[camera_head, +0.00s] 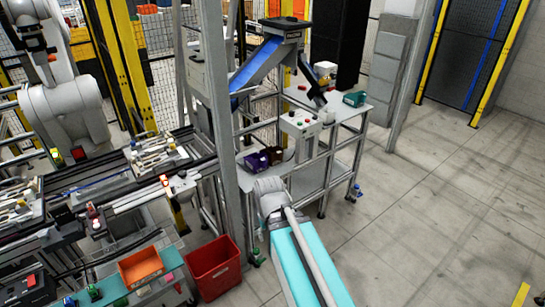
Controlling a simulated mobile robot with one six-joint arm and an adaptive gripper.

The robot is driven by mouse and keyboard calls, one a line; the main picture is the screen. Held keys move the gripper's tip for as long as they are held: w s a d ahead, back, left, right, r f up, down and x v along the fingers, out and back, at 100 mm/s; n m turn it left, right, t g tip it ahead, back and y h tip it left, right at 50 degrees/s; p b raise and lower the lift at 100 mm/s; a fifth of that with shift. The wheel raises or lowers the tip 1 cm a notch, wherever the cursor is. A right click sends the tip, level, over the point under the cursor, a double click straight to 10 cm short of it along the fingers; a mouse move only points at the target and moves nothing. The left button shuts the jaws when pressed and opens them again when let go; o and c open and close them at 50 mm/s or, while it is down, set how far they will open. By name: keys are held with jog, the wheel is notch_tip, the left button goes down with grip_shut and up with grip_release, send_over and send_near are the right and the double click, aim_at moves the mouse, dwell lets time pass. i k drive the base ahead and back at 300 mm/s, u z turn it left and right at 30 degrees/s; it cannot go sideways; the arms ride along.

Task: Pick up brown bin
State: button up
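A small dark brown bin (273,155) sits on the lower level of the grey metal workbench (318,172), just left of a white control box. A dark purple bin (256,163) stands close beside it on its left. Both bins are small in this view, and I cannot tell what they hold. My gripper cannot be made out. A pale jointed part with a grey tube and a teal surface reaches up from the bottom edge and ends just below the bins; I cannot tell whether it is mine.
A white button box (300,124) and a teal object (354,99) are on the bench. A blue chute (257,63) slopes down behind it. A grey post (218,110) stands left of the bins. A red crate (214,268) is on the floor. The right floor is clear.

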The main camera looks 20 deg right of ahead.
aim_at(275, 153)
jog(key=i, duration=0.95)
